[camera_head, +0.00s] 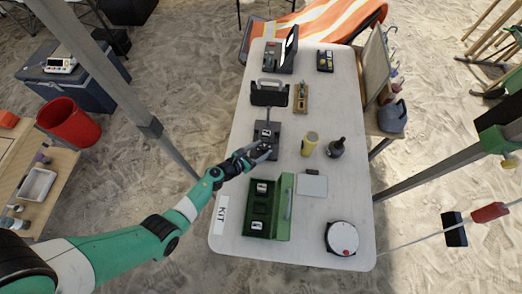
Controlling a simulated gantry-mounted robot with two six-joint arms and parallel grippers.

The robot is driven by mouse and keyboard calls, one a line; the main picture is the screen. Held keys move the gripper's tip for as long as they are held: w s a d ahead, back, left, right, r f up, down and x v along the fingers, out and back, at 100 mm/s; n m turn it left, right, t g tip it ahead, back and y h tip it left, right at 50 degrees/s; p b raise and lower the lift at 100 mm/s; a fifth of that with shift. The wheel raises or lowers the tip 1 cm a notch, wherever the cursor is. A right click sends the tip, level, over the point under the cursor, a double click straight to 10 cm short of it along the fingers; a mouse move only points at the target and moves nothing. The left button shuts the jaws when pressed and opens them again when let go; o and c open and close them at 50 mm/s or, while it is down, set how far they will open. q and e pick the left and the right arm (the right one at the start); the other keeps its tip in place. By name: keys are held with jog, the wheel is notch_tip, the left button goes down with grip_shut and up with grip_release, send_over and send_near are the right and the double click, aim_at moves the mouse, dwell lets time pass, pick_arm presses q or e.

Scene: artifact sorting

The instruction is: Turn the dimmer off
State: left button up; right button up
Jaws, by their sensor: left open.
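My left gripper (265,151) is open and empty over the middle-left of the white table (345,120). It is just in front of a dark grey device (267,131) with a small white label or panel, and overlaps its near edge in the picture. I cannot tell whether they touch. This device may be the dimmer, but its control and setting are too small to make out. My right gripper is not in view.
An open green box (283,205) stands nearer. A yellow cylinder (309,143) and a dark round bottle (336,147) stand to the right of the gripper. A black case (269,93) and a small wooden stand (301,97) are behind.

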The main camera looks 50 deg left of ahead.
pick_arm(q)
grip_shut()
dwell(0.3)
